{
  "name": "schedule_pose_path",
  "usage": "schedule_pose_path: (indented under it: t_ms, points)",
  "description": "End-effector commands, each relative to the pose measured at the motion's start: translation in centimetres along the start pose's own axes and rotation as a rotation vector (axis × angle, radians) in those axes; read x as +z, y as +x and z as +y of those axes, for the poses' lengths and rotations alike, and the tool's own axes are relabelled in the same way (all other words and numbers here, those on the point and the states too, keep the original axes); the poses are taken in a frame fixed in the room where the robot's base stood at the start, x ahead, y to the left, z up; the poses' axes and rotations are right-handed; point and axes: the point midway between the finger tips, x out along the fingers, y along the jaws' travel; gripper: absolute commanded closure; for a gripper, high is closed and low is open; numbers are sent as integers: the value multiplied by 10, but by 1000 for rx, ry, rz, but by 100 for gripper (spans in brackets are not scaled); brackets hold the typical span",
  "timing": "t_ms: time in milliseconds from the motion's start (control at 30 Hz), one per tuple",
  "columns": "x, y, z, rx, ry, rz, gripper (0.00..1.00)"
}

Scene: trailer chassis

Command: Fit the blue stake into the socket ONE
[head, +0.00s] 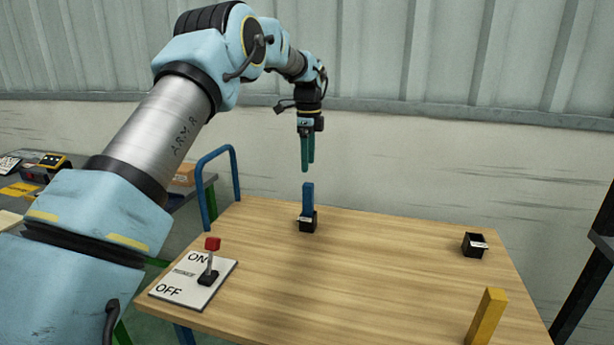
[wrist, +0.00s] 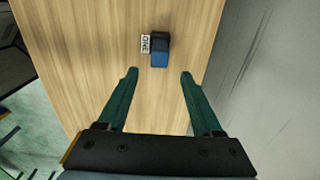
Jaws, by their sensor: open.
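The blue stake (head: 308,197) stands upright in a small black socket (head: 308,223) on the wooden table. In the wrist view the blue stake (wrist: 160,59) and dark socket (wrist: 162,39) appear ahead of the fingertips, with a white label (wrist: 146,44) beside them that seems to read ONE. My gripper (head: 307,168) is directly above the stake, pointing down, with a small gap between. In the wrist view its green fingers (wrist: 159,75) are spread apart with nothing between them. How deep the stake sits is hidden by the socket.
A second black socket (head: 474,245) with a white label is at the table's right. A yellow stake (head: 486,318) stands at the front right. A lever switch plate (head: 194,284) marked ON and OFF lies at the front left. A blue rail (head: 219,160) rises at the left edge. The table's middle is clear.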

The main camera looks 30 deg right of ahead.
Motion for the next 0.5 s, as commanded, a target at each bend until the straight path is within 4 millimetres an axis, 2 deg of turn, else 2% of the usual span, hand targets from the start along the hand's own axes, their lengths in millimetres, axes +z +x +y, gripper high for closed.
schedule_pose_path:
  t_ms: [233,333,433,500]
  points:
    - [0,-6,0,2,0,0,33]
    - [7,-7,4,0,-30,-1,33]
    - [31,-10,17,-8,-142,-2,33]
    - [57,-11,36,-16,-278,-4,33]
